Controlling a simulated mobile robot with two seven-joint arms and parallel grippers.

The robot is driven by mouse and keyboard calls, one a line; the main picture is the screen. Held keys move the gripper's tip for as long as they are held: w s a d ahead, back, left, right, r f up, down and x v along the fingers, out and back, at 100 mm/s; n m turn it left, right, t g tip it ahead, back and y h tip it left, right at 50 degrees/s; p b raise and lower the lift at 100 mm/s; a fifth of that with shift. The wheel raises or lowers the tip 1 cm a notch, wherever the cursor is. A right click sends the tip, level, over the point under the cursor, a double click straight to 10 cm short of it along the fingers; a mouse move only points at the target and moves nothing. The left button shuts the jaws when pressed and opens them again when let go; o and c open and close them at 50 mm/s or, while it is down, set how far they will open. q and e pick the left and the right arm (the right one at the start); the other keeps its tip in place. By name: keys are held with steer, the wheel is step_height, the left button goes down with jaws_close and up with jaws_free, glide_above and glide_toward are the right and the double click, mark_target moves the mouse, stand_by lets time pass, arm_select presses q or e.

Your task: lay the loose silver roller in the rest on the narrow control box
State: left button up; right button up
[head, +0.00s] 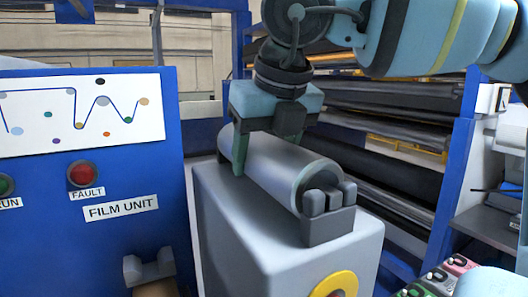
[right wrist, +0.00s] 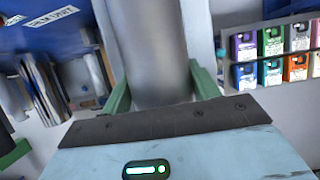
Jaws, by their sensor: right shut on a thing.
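The silver roller (head: 275,165) lies lengthwise over the top of the narrow grey control box (head: 230,235). Its near end is at the dark grey rest (head: 328,222), with the end piece between the rest's upright prongs; I cannot tell whether it bears fully on the rest. The far end is partly hidden by my gripper. My right gripper (head: 268,150) comes from above and is shut on the roller around its middle. In the right wrist view the roller (right wrist: 150,50) stands between the green fingers. My left gripper is not in view.
A blue panel (head: 175,210) marked FILM UNIT stands at left, with a red fault button (head: 82,174). A second grey rest (head: 150,268) is at the bottom left. Dark machine rollers (head: 390,130) and a blue frame stand behind at right. A yellow-ringed button (head: 336,285) is on the box front.

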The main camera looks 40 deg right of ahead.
steer(key=o, duration=1.5)
steer(key=v, duration=0.8)
